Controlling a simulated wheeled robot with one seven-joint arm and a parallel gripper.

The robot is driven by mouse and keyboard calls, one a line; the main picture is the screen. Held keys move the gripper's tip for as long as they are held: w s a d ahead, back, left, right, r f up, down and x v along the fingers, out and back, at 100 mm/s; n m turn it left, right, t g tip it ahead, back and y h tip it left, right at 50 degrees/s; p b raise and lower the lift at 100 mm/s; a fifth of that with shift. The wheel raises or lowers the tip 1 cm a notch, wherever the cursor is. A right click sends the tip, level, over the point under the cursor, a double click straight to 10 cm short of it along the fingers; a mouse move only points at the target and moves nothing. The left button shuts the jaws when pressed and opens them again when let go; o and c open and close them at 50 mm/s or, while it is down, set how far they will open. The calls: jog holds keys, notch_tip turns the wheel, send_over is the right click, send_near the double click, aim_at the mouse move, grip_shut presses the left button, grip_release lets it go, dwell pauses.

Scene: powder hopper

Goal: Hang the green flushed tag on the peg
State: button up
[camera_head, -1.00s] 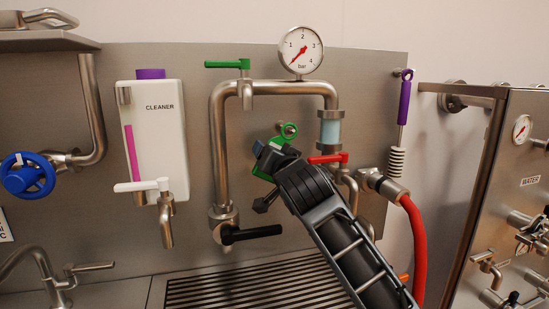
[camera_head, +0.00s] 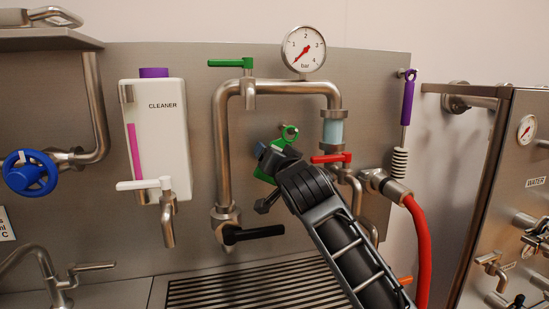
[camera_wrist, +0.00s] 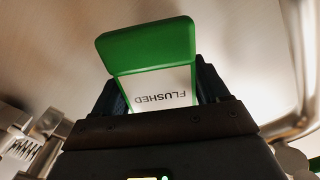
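My gripper (camera_head: 266,163) is in front of the steel back panel and is shut on the green flushed tag (camera_head: 263,176). In the wrist view the tag (camera_wrist: 150,65) sits between the two fingers, with its green edge and its white face reading FLUSHED upside down. The small metal peg (camera_head: 283,127) on the panel shows at the ring. I cannot tell for sure whether the ring is around the peg or only in front of it. The gripper hides much of the tag.
A steel pipe loop (camera_head: 222,150) stands left of the gripper, with a black-handled valve (camera_head: 252,234) below. A red-handled valve (camera_head: 331,158) and a red hose (camera_head: 421,240) are close on the right. A white cleaner bottle (camera_head: 160,130) hangs further left. A drain grate (camera_head: 245,288) lies below.

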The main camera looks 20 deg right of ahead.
jog(key=o, duration=0.4)
jog(key=shift+o, duration=0.2)
